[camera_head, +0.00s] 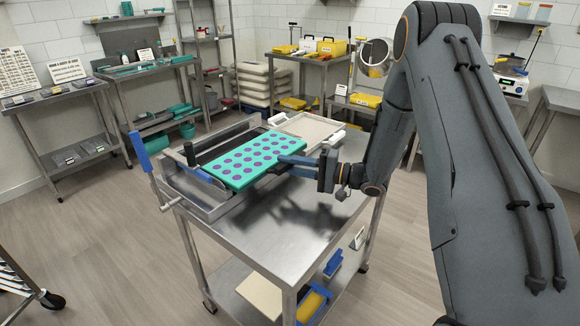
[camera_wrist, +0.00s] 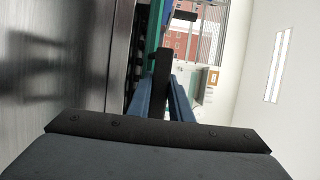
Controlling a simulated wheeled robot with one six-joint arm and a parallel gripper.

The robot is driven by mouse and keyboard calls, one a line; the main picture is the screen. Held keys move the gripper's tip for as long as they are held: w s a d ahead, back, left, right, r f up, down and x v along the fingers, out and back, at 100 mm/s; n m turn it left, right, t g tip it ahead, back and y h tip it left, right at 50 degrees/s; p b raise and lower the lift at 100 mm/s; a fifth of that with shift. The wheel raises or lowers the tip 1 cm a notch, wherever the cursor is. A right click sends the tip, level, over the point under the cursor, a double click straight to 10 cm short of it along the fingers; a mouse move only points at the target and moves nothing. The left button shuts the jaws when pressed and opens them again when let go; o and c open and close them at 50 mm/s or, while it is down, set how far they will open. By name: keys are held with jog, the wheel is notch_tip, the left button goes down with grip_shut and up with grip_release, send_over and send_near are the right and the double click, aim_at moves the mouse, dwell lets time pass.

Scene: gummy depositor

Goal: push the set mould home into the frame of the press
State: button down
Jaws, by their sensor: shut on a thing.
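The mould (camera_head: 262,152) is a flat teal slab with rows of purple rounds. In the head view it lies on the press (camera_head: 215,205), its left part inside the metal frame and its right part sticking out over the table. My gripper (camera_head: 293,161) is at the mould's right end, its blue fingers level with the slab. In the wrist view my gripper (camera_wrist: 163,100) is shut with a dark tab (camera_wrist: 162,68) between the fingertips, and a teal edge (camera_wrist: 153,35) shows beside it. The tab seems to belong to the mould; its join is hidden.
The steel table (camera_head: 285,225) is bare in front of the press. A pale tray (camera_head: 312,127) lies behind the mould. A blue-handled lever (camera_head: 140,151) stands at the press's left side. Benches and shelves line the walls.

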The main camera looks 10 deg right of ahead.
aim_at(273, 160)
jog(key=shift+w+a+b, duration=0.75)
jog(key=shift+w+a, duration=1.4)
jog(key=shift+a, duration=0.05)
jog(key=c, duration=1.5)
grip_release()
jog(key=shift+c, duration=0.2)
jog(key=b+v, duration=0.2)
jog(key=v, duration=0.5)
jog(key=shift+d, duration=0.3)
jog(key=shift+s, duration=0.1)
